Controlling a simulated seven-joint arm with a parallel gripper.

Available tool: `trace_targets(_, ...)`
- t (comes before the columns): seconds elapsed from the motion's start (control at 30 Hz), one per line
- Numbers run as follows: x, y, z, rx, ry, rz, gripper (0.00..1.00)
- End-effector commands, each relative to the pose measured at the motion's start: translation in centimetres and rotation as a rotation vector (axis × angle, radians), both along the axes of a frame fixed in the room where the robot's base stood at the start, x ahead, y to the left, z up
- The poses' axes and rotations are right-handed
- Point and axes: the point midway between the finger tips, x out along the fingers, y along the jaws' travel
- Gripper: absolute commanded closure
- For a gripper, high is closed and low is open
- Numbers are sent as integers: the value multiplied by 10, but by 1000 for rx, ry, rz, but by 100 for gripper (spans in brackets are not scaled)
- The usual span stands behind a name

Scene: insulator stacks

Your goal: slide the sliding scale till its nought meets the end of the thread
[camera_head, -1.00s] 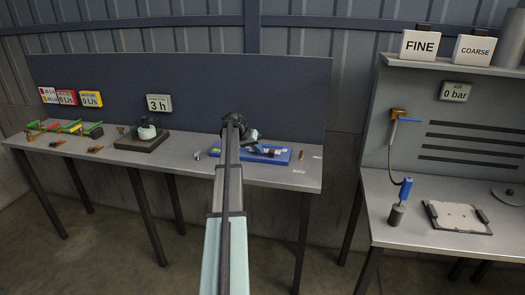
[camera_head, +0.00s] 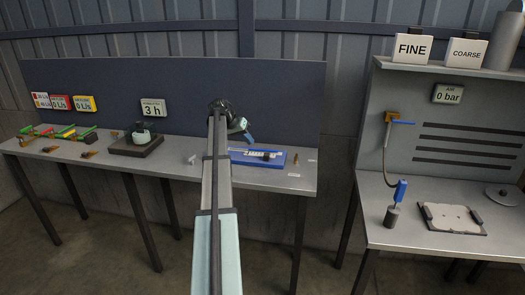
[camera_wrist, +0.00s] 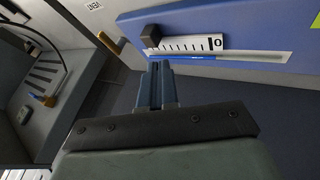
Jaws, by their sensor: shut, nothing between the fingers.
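The blue board (camera_head: 237,159) lies on the left bench and fills the top of the wrist view (camera_wrist: 270,28). On it is the white sliding scale (camera_wrist: 190,44), with black marks, a nought at its right end and a black knob (camera_wrist: 151,36) at its left end. A thin blue thread (camera_wrist: 205,57) runs in a pale slot along the scale's lower edge.
A dark block with a pale-green-topped instrument (camera_head: 137,145) stands left on the bench. A small pale piece (camera_head: 192,159) and a brass piece (camera_head: 296,160) flank the board. A blue upright panel (camera_head: 290,110) stands behind. Another bench (camera_head: 380,205) is at the right.

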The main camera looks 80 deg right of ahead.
Motion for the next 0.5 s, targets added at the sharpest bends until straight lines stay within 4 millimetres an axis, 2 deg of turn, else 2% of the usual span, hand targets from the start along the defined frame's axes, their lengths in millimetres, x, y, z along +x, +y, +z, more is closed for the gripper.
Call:
trace_targets(0.03,-27,-5,1,-1,0,-31,100)
trace_targets(0.23,-134,-14,3,-4,0,-149,100)
trace_targets(0.4,-223,-8,3,-4,-19,-247,100)
trace_targets(0.5,-265,0,-2,2,-70,-294,100)
